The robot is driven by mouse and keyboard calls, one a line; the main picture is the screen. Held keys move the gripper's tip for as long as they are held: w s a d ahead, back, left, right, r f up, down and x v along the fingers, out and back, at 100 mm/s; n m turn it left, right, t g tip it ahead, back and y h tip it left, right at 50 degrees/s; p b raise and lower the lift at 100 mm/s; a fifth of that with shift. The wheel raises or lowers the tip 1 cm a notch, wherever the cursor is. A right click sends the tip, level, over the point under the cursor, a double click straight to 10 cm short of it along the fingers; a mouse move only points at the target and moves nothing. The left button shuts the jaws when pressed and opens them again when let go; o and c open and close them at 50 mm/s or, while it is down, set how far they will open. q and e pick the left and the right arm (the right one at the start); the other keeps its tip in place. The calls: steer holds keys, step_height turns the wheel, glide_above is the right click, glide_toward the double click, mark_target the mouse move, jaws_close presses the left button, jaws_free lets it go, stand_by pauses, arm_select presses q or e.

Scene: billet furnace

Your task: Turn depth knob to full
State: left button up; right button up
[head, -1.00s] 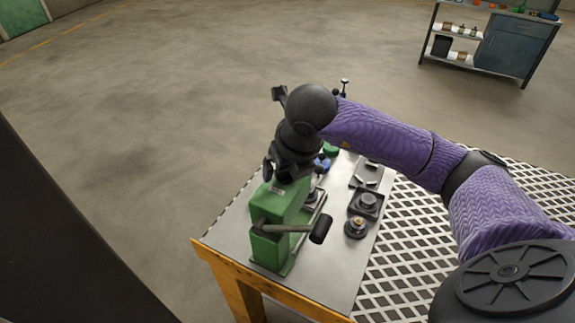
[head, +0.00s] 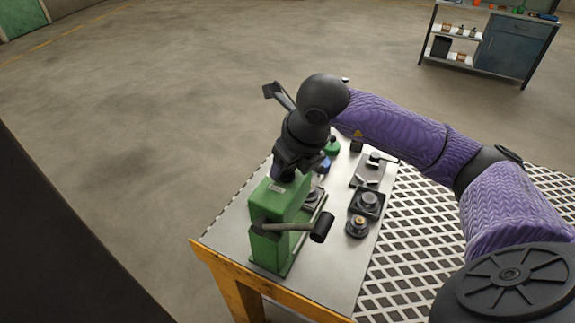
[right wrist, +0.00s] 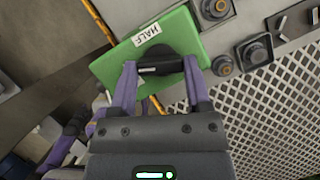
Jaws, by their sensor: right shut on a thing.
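The green press-like machine (head: 275,215) stands on the near left part of the metal table. My right gripper (head: 285,174) is over its top. In the right wrist view, my gripper (right wrist: 160,75) has its two fingers on either side of the black bar-shaped depth knob (right wrist: 160,67), shut on it. The knob has a round dark base on the green top (right wrist: 108,68). A white label reading HALF (right wrist: 147,34) is beyond the knob. Another white label is partly hidden by the gripper, its text unreadable. My left gripper is not in view.
A lever with a black handle (head: 321,228) sticks out from the machine's front. Dark round fixtures (head: 367,203) and small parts are on the table to the right. A shelf unit (head: 490,45) stands far back.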

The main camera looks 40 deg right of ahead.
steer(key=shift+n+y, duration=0.3)
steer(key=shift+n, duration=0.5)
steer(key=shift+w+d+n+y+b, duration=0.15)
steer(key=shift+n+y+b, duration=0.3)
steer(key=shift+n, duration=0.65)
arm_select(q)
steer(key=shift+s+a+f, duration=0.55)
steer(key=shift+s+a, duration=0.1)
arm_select(e)
steer(key=shift+n, duration=0.3)
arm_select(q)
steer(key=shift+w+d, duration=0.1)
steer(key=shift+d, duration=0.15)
arm_select(e)
steer(key=o, duration=1.3)
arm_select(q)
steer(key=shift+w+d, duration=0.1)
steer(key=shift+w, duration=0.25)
